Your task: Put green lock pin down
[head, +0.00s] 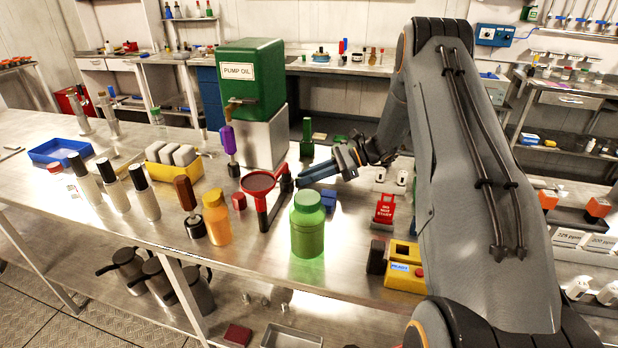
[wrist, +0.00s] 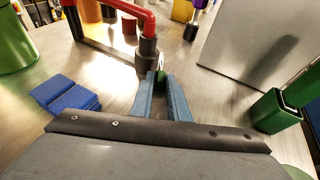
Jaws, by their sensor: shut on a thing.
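My gripper (head: 298,181) is low over the steel bench, its blue fingers pointing left. In the wrist view its fingers (wrist: 160,88) are closed on a small green lock pin (wrist: 160,76), of which only a bit shows at the fingertips. The pin is right by the dark grey fitting (wrist: 148,52) at the end of a red pipe frame (wrist: 120,8); I cannot tell whether they touch.
A green jar (head: 307,228) stands in front of my gripper, with a blue block (head: 328,200) beside it. A green open holder (head: 307,138) stands behind, at right in the wrist view (wrist: 275,112). The pump oil tank (head: 250,80) is behind left. Bare bench lies around the fingers.

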